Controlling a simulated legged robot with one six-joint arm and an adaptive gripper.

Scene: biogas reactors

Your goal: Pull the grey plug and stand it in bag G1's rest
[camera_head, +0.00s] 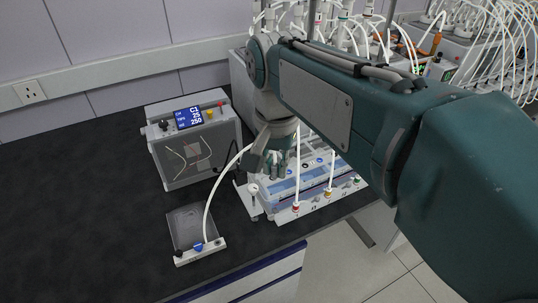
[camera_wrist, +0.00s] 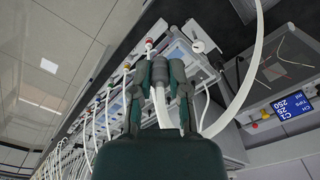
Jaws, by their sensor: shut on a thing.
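My gripper (camera_head: 277,160) is over the white-and-blue port panel (camera_head: 312,203) in the head view. In the wrist view my gripper (camera_wrist: 160,72) has its two fingers closed around the grey plug (camera_wrist: 160,70). A white tube (camera_wrist: 161,108) runs from the plug back between the fingers. The plug is hidden behind my gripper in the head view, and I cannot tell whether its tip still sits in a port. I see no readable G1 label.
A white bag tube (camera_head: 210,203) arcs up toward my gripper. A display box (camera_head: 190,145) reading C1 stands left of it. A white-topped post (camera_head: 253,190) stands beside the panel. Red- and yellow-ended tubes rise close on the right. The bench's left side is clear.

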